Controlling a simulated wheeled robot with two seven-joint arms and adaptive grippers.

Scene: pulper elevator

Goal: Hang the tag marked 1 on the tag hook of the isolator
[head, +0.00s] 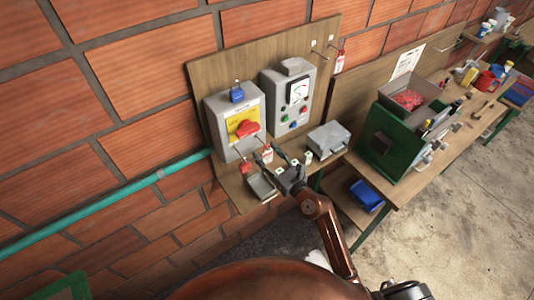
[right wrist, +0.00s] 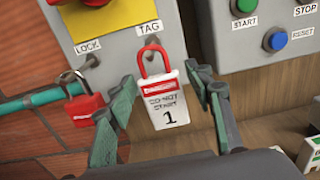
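The tag marked 1 (right wrist: 163,100) is white with a red loop and reads "DO NOT START". In the right wrist view its loop is at the hook under the TAG label (right wrist: 149,28), and the tag hangs nearly upright. It also shows small below the isolator (head: 222,112) in the head view (head: 267,154). My right gripper (right wrist: 158,80) is open, one finger on each side of the tag, with small gaps visible. A red padlock (right wrist: 82,102) hangs under the LOCK label, left of my left finger. My left gripper is not in view.
A grey control box (head: 288,97) with a gauge and buttons is right of the isolator. Below are a small shelf (head: 240,200) with small labelled pieces and a grey metal box (head: 328,139). Another red-and-white tag (head: 339,62) hangs at the board's upper right. A cluttered bench stands right.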

